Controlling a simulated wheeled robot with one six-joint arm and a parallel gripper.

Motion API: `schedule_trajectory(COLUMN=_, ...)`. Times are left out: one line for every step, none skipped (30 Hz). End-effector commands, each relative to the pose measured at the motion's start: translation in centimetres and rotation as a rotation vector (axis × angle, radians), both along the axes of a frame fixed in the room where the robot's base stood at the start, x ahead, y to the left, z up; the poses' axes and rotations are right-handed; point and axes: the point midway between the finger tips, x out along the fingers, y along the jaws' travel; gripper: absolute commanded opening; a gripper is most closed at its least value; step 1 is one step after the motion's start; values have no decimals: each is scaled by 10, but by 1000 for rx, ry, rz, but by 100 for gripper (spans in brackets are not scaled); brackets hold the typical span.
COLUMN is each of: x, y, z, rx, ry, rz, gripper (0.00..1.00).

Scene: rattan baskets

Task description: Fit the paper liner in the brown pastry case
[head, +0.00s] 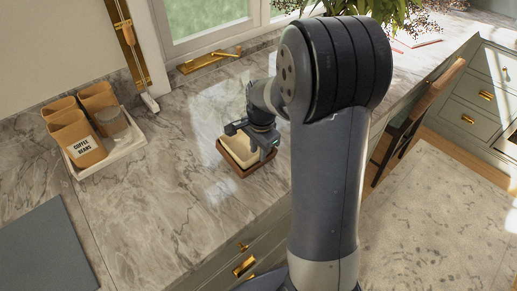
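The brown pastry case (241,173) sits on the marble counter near its front edge. The cream paper liner (240,151) is at the case's opening, with the brown rim showing around its near sides. I cannot tell whether it is seated fully or held slightly above. My gripper (252,147) is directly over the liner and case, pointing down. Its dark fingers look spread apart, one toward the far left and one toward the right. Whether they touch or hold the liner is too small to tell, and the gripper hides the far right of both.
A white tray (128,146) with several tan canisters and a glass stands at the left. A grey board (45,250) lies at the front left. A window and brass fitting (208,62) are behind, and a plant is at the back. Counter left of the case is clear.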

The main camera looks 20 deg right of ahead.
Motion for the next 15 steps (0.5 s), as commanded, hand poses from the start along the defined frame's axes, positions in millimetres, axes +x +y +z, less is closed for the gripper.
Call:
schedule_trajectory(x=-1, y=0, z=-1, rx=0, ry=4, rz=0, gripper=27)
schedule_trajectory(x=-1, y=0, z=-1, rx=0, ry=4, rz=0, gripper=27)
schedule_trajectory(x=-1, y=0, z=-1, rx=0, ry=4, rz=0, gripper=27)
schedule_trajectory(x=-1, y=0, z=-1, rx=0, ry=4, rz=0, gripper=27)
schedule_trajectory(x=-1, y=0, z=0, rx=-1, ry=4, rz=0, gripper=27)
schedule_trajectory(x=-1, y=0, z=2, rx=0, ry=3, rz=0, gripper=27)
schedule_trajectory(x=-1, y=0, z=5, rx=0, ry=1, rz=0, gripper=27)
schedule_trajectory(x=-1, y=0, z=8, rx=0, ry=0, rz=0, gripper=27)
schedule_trajectory(x=-1, y=-1, z=13, rx=-1, ry=0, rz=0, gripper=27)
schedule_trajectory(x=-1, y=-1, z=18, rx=0, ry=-2, rz=0, gripper=27)
schedule_trajectory(x=-1, y=-1, z=24, rx=-1, ry=-4, rz=0, gripper=27)
schedule_trajectory(x=-2, y=-1, z=32, rx=0, ry=-4, rz=0, gripper=27)
schedule_trajectory(x=-2, y=-1, z=38, rx=0, ry=-4, rz=0, gripper=27)
schedule_trajectory(x=-3, y=-2, z=45, rx=-1, ry=-5, rz=0, gripper=27)
schedule_trajectory(x=-3, y=-2, z=53, rx=-1, ry=-6, rz=0, gripper=27)
